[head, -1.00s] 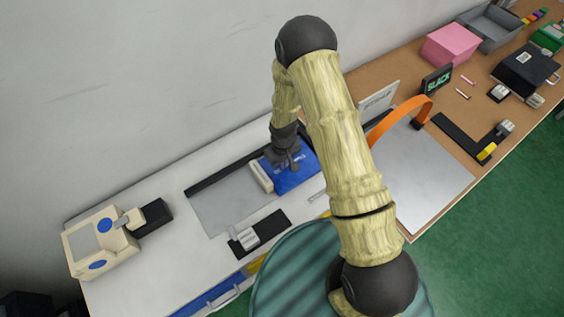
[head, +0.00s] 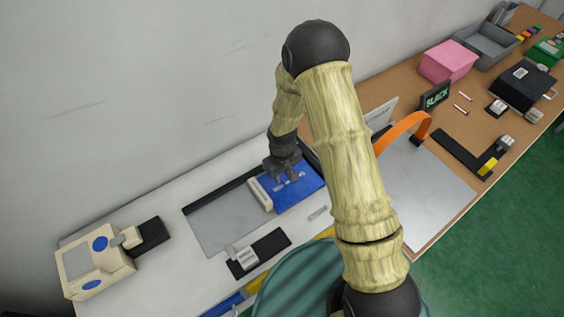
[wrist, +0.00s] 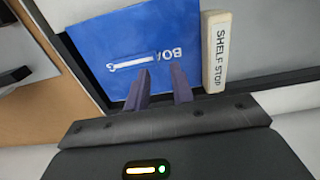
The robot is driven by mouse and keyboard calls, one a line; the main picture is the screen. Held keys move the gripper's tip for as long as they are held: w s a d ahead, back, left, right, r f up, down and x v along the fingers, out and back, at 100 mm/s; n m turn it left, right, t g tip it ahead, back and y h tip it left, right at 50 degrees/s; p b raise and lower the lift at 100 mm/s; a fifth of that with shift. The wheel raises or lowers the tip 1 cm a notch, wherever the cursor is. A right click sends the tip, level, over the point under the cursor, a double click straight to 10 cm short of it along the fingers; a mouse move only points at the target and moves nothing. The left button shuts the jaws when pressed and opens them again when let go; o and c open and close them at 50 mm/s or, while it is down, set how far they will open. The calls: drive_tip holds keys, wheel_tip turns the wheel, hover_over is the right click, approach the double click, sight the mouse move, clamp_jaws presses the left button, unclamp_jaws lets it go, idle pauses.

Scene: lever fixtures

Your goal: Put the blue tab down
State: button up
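A flat blue piece (head: 301,194) lies at the right end of a grey plate (head: 222,226) on the white worktop. It is the blue thing nearest my gripper; I cannot tell for sure that it is the blue tab. In the wrist view the blue piece (wrist: 95,55) bears partly hidden white lettering starting "BO" and a pale bar. A cream block (wrist: 215,50) marked "SHELF STOP" stands along its edge. My gripper (head: 287,178) is over the blue piece. In the wrist view my gripper's fingers (wrist: 161,78) are apart, with only blue surface showing between them.
A cream device with blue ovals (head: 92,262) stands at the left. A black lever fixture (head: 270,245) lies in front of the grey plate. An orange arch (head: 405,125), a pink box (head: 447,62) and a grey bin (head: 487,45) stand on the brown worktop. The wall is close behind.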

sight(284, 186)
wheel_tip(284, 186, up, 8)
drive_tip(key=b, duration=0.1)
idle(0.8)
drive_tip(key=s+d+r+m+t, duration=0.2)
drive_tip(key=s+d+r+m, duration=0.4)
drive_tip(key=s+d+r, duration=0.6)
wheel_tip(284, 186, up, 2)
drive_tip(key=d, duration=0.2)
drive_tip(key=shift+d+r+m+t, duration=0.2)
drive_tip(key=shift+d+m+t, duration=0.1)
drive_tip(key=shift+d+m, duration=0.1)
